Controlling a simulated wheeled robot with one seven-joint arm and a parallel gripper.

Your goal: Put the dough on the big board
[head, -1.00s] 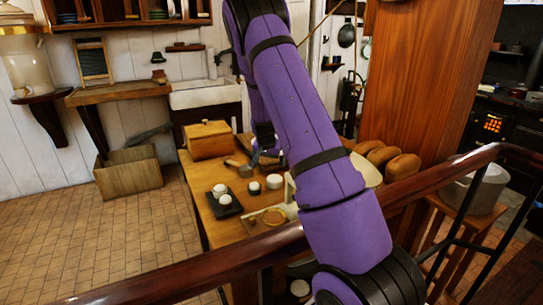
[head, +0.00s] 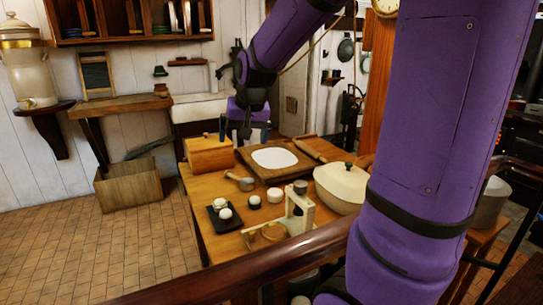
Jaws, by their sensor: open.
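The big board (head: 253,171) lies on the wooden table, towards its back. A flat, rounded white patch (head: 274,158) lies on it; I cannot tell if this is the dough or flour. Two small white balls (head: 225,213) sit on a dark tray (head: 213,224) at the front left of the table. My gripper (head: 243,136) is open and points down, above and behind the left part of the board. It shows nothing between its fingers, though it is small and dark here.
A rolling pin (head: 308,151) lies on the board's right side. A lidded wooden box (head: 210,155) stands left of it, a cream lidded pot (head: 342,186) right. A rail (head: 235,280) crosses the foreground.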

